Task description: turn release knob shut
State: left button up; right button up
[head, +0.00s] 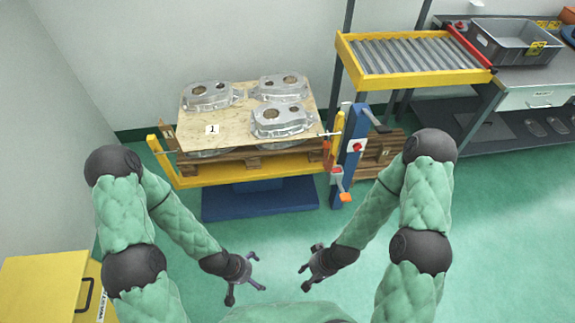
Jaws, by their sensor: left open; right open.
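A small red knob (356,146) sits on a white plate on the blue post (354,165) at the right end of the yellow lift table (225,179). It looks like the release knob, but its turned position is too small to tell. My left gripper (245,280) is open and empty, low in front of the lift table and well apart from the knob. My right gripper (304,276) is open and empty, below and left of the post, also apart from the knob.
Aluminium castings (281,120) lie on a board marked 1 (238,120) over a pallet. An orange pedal (346,197) sticks out low by the post. A roller conveyor (412,58) and grey crate (513,42) stand at back right, a yellow cabinet (40,285) at front left. Green floor between is clear.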

aim_at(357, 146)
jog(key=i+j, duration=0.15)
jog(key=i, duration=0.2)
jog(key=i+j+z, duration=0.1)
jog(key=i, duration=0.3)
jog(key=z, duration=0.4)
jog(key=i+j+z, duration=0.1)
jog(key=z, duration=0.25)
jog(key=j+z, duration=0.1)
jog(key=z, duration=0.3)
jog(key=i+j+z, duration=0.1)
jog(key=z, duration=0.25)
jog(key=j, duration=0.35)
jog(key=i+z, duration=0.05)
